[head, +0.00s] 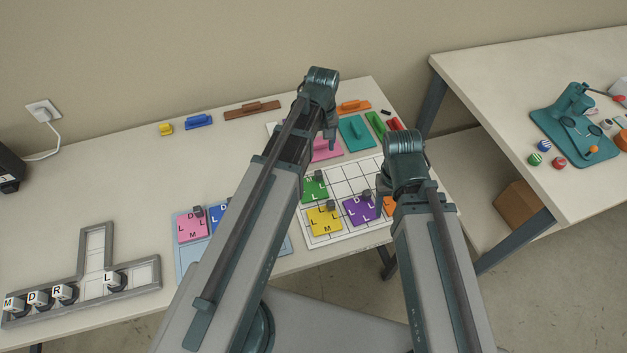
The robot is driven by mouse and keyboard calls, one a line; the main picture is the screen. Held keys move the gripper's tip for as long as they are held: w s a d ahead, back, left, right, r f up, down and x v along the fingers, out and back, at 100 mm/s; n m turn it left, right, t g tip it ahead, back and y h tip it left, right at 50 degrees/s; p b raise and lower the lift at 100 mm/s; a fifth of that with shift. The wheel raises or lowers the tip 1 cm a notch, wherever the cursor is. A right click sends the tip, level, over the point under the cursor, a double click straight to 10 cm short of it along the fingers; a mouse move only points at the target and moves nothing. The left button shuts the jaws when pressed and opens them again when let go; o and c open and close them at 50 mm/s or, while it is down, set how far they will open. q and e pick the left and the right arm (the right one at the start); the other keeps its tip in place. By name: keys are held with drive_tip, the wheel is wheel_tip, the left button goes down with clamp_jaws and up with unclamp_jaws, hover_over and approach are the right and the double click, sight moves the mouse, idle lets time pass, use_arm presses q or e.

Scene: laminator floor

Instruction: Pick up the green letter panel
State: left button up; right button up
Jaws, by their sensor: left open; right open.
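The green letter panel (314,190) lies flat on a white grid board (352,175), with dark letters and a small grey knob on top. My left arm's forearm passes close to its left side. My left gripper (329,138) is open, beyond the green panel and above the pink block at the back of the board. My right gripper (406,178) is open over the board's right side; its fingertips are mostly hidden by its own arm. Neither gripper touches the green panel.
A yellow panel (325,221), a purple panel (361,209) and a partly hidden orange panel share the board. Pink (192,226) and blue panels lie on a blue tray at left. A grey letter track (95,255) is further left. Coloured handled blocks line the table's back.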

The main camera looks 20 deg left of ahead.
use_arm(q)
drive_tip(key=b, duration=0.8)
hover_over(319, 173)
wheel_tip(319, 173, down, 8)
drive_tip(key=shift+d+f, duration=0.1)
drive_tip(key=shift+f, duration=0.1)
drive_tip(key=shift+f+b, duration=0.1)
drive_tip(key=shift+b, duration=0.2)
use_arm(e)
wheel_tip(319, 173, down, 9)
drive_tip(key=shift+r, duration=0.15)
use_arm(q)
drive_tip(key=shift+f, duration=0.1)
use_arm(e)
drive_tip(key=shift+s, duration=0.1)
use_arm(q)
wheel_tip(319, 173, down, 5)
drive_tip(key=b, duration=0.5)
drive_tip(key=shift+f, duration=0.1)
use_arm(e)
wheel_tip(319, 173, down, 5)
drive_tip(key=shift+f, duration=0.15)
use_arm(q)
clamp_jaws()
